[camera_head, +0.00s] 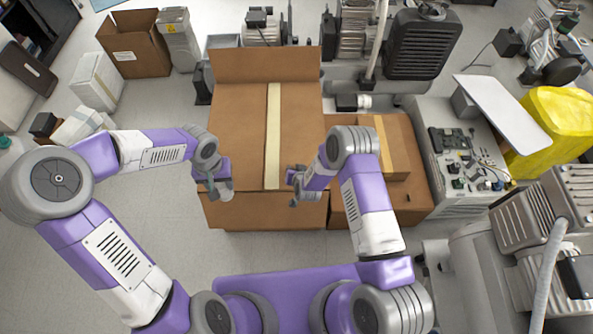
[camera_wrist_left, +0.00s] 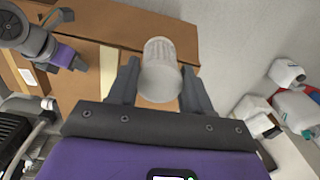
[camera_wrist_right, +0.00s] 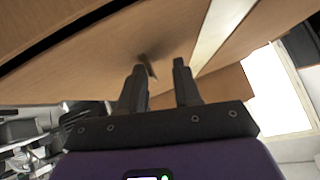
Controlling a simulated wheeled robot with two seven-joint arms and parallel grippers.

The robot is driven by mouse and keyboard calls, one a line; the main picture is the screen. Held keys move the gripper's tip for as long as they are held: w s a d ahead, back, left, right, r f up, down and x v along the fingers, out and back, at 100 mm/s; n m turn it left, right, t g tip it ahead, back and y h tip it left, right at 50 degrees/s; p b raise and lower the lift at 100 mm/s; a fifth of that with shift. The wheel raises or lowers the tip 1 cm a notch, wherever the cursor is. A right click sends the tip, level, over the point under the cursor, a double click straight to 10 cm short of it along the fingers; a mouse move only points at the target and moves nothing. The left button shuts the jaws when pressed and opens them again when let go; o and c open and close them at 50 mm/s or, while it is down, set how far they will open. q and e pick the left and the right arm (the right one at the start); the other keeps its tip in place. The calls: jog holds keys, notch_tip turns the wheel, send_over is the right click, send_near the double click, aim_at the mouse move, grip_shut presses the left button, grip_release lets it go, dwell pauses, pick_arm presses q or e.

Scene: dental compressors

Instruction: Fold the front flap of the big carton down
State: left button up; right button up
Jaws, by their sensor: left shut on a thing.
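The big carton (camera_head: 241,137) stands in the middle of the head view, with a pale tape strip (camera_head: 273,140) along its top. Its back flap (camera_head: 265,65) sticks up at the far end. The front flap (camera_head: 270,212) is the brown band on the near side; its exact angle is hard to tell. My left gripper (camera_head: 222,186) is over the carton's near left corner, shut on a whitish ribbed cup (camera_wrist_left: 160,68). My right gripper (camera_head: 296,187) is near the carton's front edge, right of the tape; its fingers (camera_wrist_right: 160,80) are apart with nothing between them.
A smaller taped carton (camera_head: 403,140) stands right of the big one. An open carton (camera_head: 135,45) and a white box (camera_head: 97,80) stand at the back left. A grey unit with a circuit board (camera_head: 460,205) is at the right. The floor left of the big carton is clear.

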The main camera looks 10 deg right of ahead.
jog(key=shift+d+f, duration=0.1)
jog(key=shift+f, duration=0.05)
jog(key=shift+s, duration=0.1)
